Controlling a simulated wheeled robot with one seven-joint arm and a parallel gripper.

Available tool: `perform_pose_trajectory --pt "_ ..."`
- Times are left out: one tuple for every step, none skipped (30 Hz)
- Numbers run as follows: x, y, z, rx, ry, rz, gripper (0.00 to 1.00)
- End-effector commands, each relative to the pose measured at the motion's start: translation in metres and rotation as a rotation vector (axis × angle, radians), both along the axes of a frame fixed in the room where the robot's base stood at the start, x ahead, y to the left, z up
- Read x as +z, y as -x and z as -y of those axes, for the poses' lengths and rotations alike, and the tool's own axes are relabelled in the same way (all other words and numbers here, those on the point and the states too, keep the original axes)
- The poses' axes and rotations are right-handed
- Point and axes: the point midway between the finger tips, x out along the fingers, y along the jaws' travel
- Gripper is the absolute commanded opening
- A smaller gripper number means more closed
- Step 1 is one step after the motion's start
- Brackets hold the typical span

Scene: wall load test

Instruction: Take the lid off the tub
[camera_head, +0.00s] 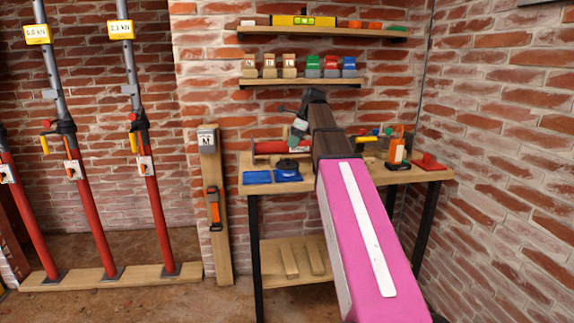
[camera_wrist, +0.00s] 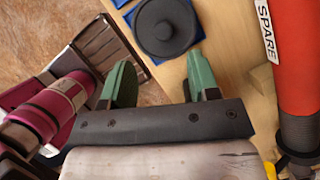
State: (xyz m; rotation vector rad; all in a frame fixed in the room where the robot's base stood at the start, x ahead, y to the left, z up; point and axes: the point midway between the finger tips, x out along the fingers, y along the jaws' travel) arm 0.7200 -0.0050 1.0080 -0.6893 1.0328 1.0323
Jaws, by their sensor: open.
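The tub (camera_head: 287,171) stands on a blue mat (camera_head: 289,179) near the left end of the workbench. Its dark round lid (camera_wrist: 165,26), with a raised knob in the middle, shows from above in the wrist view and sits on the tub. The lid hides most of the tub there. My gripper (camera_head: 297,132) is above the bench, higher than the lid. In the wrist view my gripper (camera_wrist: 160,80) has its two green fingers wide apart with nothing between them. The lid lies beyond the fingertips, not touching them.
An empty-looking blue tray (camera_head: 257,177) lies left of the mat. A red prop marked SPARE (camera_wrist: 280,45) lies behind the tub, on the right in the wrist view. An orange bottle (camera_head: 397,150) and a red item (camera_head: 430,163) stand further right. A shelf (camera_head: 285,82) with bins hangs above.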

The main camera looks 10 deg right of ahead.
Motion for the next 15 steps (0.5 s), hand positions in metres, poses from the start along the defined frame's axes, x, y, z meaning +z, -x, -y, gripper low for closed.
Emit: perform_pose_trajectory --pt "-0.008 -0.001 -0.003 0.001 0.0 -0.002 0.55" --pt "-0.013 -0.001 -0.005 0.001 0.0 -0.002 0.55" --pt "-0.017 -0.002 -0.006 0.001 0.0 -0.002 0.55" --pt "-0.02 -0.003 -0.007 0.0 0.001 -0.001 0.55" --pt "-0.022 -0.003 -0.008 0.0 0.0 -0.001 0.55" --pt "-0.024 -0.004 -0.009 0.0 0.0 0.0 0.55" --pt "-0.025 -0.004 -0.009 0.0 0.0 0.0 0.55" --pt "-0.026 -0.004 -0.009 0.0 0.0 0.0 0.55" --pt "-0.028 -0.005 -0.01 0.0 0.0 0.0 0.55" --pt "-0.03 -0.005 -0.01 0.0 0.0 0.0 0.55" --pt "-0.033 -0.006 -0.011 0.0 0.001 -0.001 0.55" --pt "-0.037 -0.006 -0.012 0.0 0.001 -0.001 0.55" --pt "-0.041 -0.007 -0.013 0.001 0.0 -0.002 0.55" --pt "-0.044 -0.008 -0.014 0.0 0.001 -0.001 0.55" --pt "-0.049 -0.009 -0.016 0.0 0.001 -0.001 0.55"
